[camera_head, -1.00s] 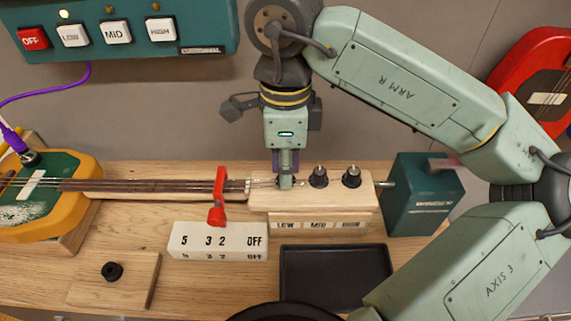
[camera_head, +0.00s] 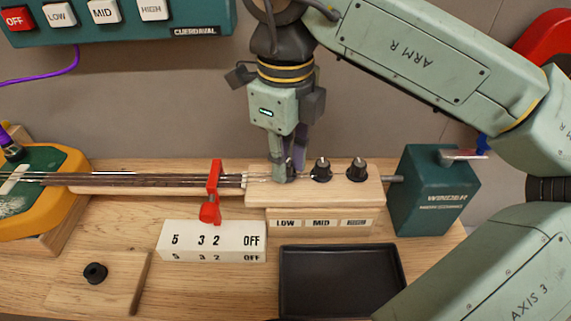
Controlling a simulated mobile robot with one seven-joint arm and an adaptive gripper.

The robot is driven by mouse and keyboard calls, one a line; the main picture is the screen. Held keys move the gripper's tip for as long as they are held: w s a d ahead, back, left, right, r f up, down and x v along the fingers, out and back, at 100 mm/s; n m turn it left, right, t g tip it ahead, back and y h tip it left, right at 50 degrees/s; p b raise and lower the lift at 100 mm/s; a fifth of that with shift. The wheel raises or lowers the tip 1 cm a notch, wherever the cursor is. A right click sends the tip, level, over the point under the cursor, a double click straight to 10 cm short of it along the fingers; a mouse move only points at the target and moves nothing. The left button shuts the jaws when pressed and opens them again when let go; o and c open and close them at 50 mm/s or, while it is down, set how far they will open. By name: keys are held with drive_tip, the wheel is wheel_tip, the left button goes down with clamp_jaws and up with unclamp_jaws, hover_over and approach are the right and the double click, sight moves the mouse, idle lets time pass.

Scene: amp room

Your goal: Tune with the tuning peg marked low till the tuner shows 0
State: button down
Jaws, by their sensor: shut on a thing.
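My gripper (camera_head: 288,172) points down over the pale wooden peg head (camera_head: 315,190), at its left end above the LOW label (camera_head: 286,223). Its fingers are shut on the low tuning peg, which they mostly hide. Two black pegs, the mid peg (camera_head: 321,169) and the high peg (camera_head: 357,169), stand upright to the right, above the MID label (camera_head: 321,223) and the third label. The strings run left from the peg head to the yellow and green instrument body (camera_head: 52,208). No tuner readout shows in this view.
A red clamp (camera_head: 213,190) crosses the neck by a white block (camera_head: 212,241) marked 5, 3, 2, OFF. A green winder box (camera_head: 435,190) stands right. A black tray (camera_head: 341,246) lies in front; a black knob (camera_head: 95,273) sits on a wooden board. A button panel (camera_head: 125,15) hangs above.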

drive_tip(key=shift+m+b, duration=0.35)
drive_tip(key=shift+m, duration=0.55)
drive_tip(key=c, duration=1.4)
unclamp_jaws()
drive_tip(key=shift+c, duration=0.2)
drive_tip(key=shift+r, duration=0.1)
wheel_tip(320, 180, up, 12)
